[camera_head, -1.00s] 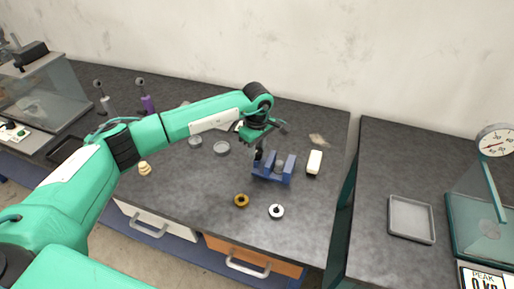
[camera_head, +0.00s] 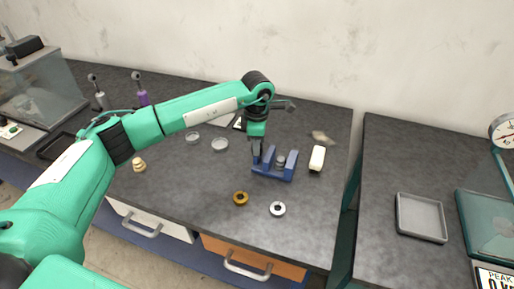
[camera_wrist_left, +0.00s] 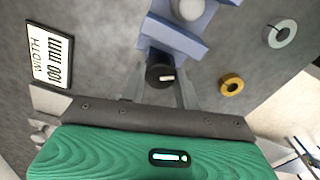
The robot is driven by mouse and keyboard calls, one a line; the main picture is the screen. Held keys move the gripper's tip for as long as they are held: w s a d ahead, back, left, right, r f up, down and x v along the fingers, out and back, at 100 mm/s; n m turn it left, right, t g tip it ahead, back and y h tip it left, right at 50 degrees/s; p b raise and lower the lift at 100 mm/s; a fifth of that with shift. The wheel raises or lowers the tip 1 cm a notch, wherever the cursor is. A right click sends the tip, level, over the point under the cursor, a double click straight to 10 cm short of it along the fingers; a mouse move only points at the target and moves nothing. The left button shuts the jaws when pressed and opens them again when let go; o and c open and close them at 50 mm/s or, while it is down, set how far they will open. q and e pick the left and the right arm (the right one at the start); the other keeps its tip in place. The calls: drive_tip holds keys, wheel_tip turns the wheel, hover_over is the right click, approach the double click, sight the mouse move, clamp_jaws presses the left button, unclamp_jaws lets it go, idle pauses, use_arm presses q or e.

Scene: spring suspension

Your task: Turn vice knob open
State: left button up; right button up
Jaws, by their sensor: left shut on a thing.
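A blue vice (camera_head: 272,171) stands on the dark bench, with a grey round part (camera_head: 281,160) between its jaws. In the left wrist view the vice (camera_wrist_left: 178,40) is at the top, and its black knob (camera_wrist_left: 160,76) with a pale mark faces my camera. My left gripper (camera_head: 257,157) reaches down at the vice's left end. In the left wrist view its two fingers (camera_wrist_left: 166,92) stand on either side of the knob and are shut on it. The knob is mostly hidden in the head view. My right gripper is in no view.
A brass ring (camera_head: 240,199) and a silver ring (camera_head: 278,209) lie in front of the vice. Shallow round dishes (camera_head: 220,144) lie behind left. A grey tray (camera_head: 421,217) sits on the right bench, across a gap.

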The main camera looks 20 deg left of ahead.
use_arm(q)
drive_tip(key=n+b, duration=0.2)
drive_tip(key=n, duration=0.1)
drive_tip(key=shift+n, duration=0.4)
drive_tip(key=n+b, duration=0.1)
drive_tip(key=n, duration=0.3)
drive_tip(key=shift+n+b, duration=0.3)
drive_tip(key=n, duration=0.2)
drive_tip(key=shift+n+b, duration=0.3)
drive_tip(key=shift+b, duration=0.05)
drive_tip(key=shift+r+n, duration=0.1)
drive_tip(key=shift+n, duration=0.4)
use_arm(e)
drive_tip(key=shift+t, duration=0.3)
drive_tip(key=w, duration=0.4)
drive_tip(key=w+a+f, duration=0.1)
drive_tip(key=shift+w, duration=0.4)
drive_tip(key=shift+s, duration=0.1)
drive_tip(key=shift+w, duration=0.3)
use_arm(q)
drive_tip(key=o, duration=1)
drive_tip(key=shift+c, duration=0.2)
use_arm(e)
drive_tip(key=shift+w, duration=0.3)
